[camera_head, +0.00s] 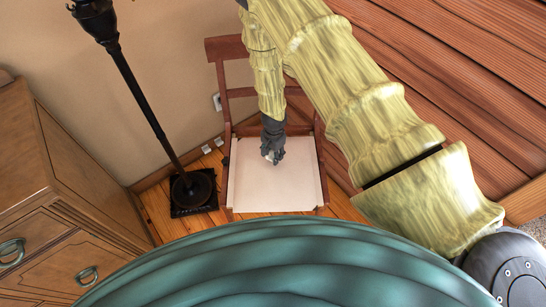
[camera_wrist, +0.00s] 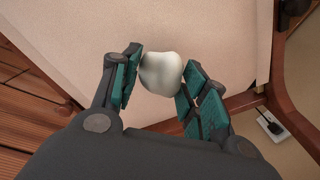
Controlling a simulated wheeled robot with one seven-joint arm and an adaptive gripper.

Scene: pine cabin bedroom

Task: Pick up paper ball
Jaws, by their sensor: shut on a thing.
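The paper ball (camera_wrist: 161,73) is a small whitish, rounded lump. In the wrist view it sits between the two teal-padded fingers of my gripper (camera_wrist: 158,88), which are shut on it.
A dark lamp stand (camera_head: 140,90) with a square base rises left of the chair. A wooden dresser (camera_head: 70,190) stands at the far left. A wood-plank wall (camera_head: 460,70) is behind my arm on the right. A wall outlet (camera_wrist: 275,127) shows in the wrist view.

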